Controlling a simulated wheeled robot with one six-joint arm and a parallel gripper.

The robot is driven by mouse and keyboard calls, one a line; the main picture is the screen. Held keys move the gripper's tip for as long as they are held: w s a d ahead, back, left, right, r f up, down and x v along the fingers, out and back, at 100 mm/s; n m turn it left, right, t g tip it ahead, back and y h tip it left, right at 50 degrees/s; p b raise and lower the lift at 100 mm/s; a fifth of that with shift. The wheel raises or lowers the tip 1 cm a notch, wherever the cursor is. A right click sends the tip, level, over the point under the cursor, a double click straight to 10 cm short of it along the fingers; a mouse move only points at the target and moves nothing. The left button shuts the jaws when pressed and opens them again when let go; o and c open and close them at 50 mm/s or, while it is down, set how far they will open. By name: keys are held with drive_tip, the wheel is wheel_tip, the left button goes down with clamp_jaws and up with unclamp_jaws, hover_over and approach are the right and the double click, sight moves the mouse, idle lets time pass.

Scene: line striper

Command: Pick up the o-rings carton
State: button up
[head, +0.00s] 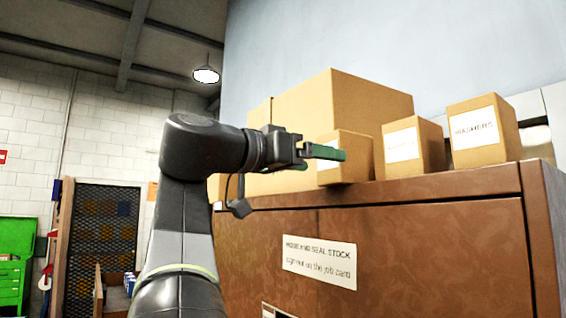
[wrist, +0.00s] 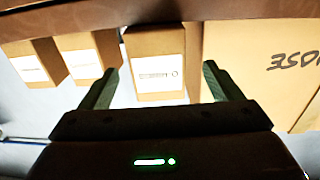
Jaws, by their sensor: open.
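A small tan carton (head: 354,160) stands on the brown cabinet top, nearest my gripper (head: 325,152), whose green fingers partly cover its white label in the head view. In the wrist view, which is upside down, this carton (wrist: 155,45) lies between and beyond my open fingers (wrist: 160,70). Its label is blurred but seems to begin with an O, which fits the o-rings carton. The fingers are empty. I cannot tell whether they touch the carton.
A carton with an unreadable label (head: 428,148) and a washers carton (head: 487,132) stand to the right on the cabinet (head: 400,240). A large box (head: 345,100) stands behind; a box marked HOSE (wrist: 260,60) is close beside the carton in the wrist view.

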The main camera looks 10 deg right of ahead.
sight(326, 162)
drive_tip(key=shift+w+d, duration=0.25)
drive_tip(key=shift+d, duration=0.2)
drive_tip(key=shift+p+x, duration=0.35)
drive_tip(key=shift+x, duration=0.8)
drive_tip(key=p+x, duration=0.1)
drive_tip(key=x, duration=0.1)
drive_tip(key=p+x, duration=0.1)
drive_tip(key=x, duration=0.1)
drive_tip(key=shift+s+d+r, duration=0.1)
drive_tip(key=shift+s, duration=0.1)
drive_tip(key=shift+w+d, duration=0.2)
drive_tip(key=shift+d, duration=0.3)
drive_tip(key=shift+c, duration=0.3)
drive_tip(key=c, duration=1.1)
